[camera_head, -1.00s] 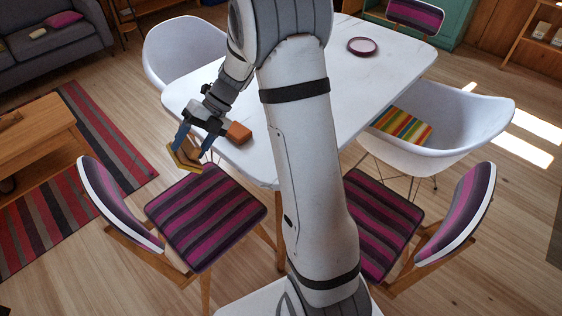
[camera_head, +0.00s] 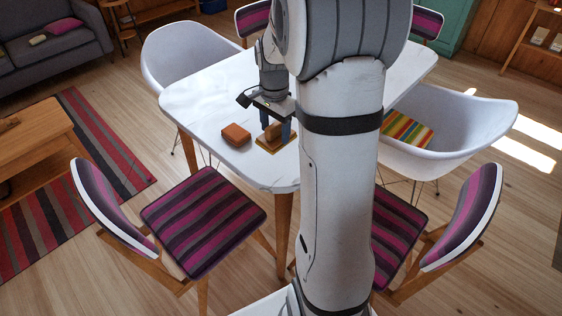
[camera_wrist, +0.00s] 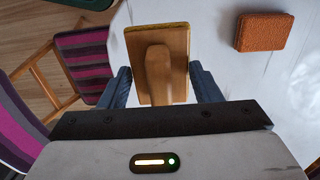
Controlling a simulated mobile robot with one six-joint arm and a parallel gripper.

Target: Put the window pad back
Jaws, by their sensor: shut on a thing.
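The window pad (camera_head: 266,149) is a flat yellow-brown board with a wooden handle. My gripper (camera_head: 276,129) is shut on its handle, with blue fingers on either side. The pad is low over the near-left corner of the white table (camera_head: 194,97), flat side down; I cannot tell whether it touches the top. In the wrist view the pad (camera_wrist: 174,38) and its handle show between my fingers (camera_wrist: 160,88). My own arm covers part of the table.
An orange-brown block (camera_head: 235,135) lies on the table just left of the pad; it also shows in the wrist view (camera_wrist: 264,32). A striped chair (camera_head: 205,220) stands close to the near-left table edge. White tabletop beyond the pad is clear.

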